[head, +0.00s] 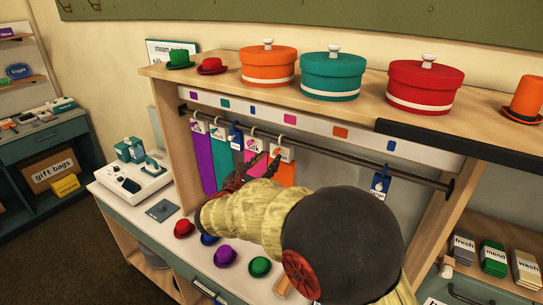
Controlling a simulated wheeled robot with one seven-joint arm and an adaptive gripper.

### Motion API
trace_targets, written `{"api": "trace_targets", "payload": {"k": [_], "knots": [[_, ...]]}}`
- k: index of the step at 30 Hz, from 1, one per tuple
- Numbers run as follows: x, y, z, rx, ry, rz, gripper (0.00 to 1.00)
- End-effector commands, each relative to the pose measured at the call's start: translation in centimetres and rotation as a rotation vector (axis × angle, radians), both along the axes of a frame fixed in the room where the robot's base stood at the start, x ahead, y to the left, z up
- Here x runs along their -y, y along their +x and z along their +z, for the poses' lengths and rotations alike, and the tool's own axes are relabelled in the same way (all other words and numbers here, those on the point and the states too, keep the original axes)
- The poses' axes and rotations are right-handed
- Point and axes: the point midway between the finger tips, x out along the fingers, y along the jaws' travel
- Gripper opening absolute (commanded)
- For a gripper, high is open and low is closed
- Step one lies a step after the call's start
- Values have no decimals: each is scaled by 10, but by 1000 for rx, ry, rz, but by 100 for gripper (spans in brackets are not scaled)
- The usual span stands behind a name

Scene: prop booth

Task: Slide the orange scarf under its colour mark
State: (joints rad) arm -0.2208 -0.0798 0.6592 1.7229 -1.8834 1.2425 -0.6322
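The orange scarf (288,174) hangs from a white-topped hanger on the dark rail, rightmost of the hanging scarves. The orange colour mark (340,132) is on the white strip above the rail, to the right of the scarf's hanger. The pink mark (295,121) is nearer above that hanger. My gripper (266,163) is at the upper part of the orange scarf, in front of or touching it. My arm hides the scarf's lower end. Whether the fingers are closed on it is not clear.
Purple (205,165), teal (222,160) and pink scarves hang to the left, close by. A blue tag (380,186) hangs on the rail at right, with clear rail between it and the orange scarf. Small hats (225,256) lie on the counter below.

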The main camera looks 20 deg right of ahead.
Motion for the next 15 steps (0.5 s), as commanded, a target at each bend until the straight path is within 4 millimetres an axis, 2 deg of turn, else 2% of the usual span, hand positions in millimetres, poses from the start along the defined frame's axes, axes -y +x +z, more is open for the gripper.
{"api": "trace_targets", "payload": {"k": [1,6,15], "knots": [[8,5,-1,0,0,-4,32],[25,19,-1,1,1,-3,32],[34,27,0,1,2,-1,32]]}}
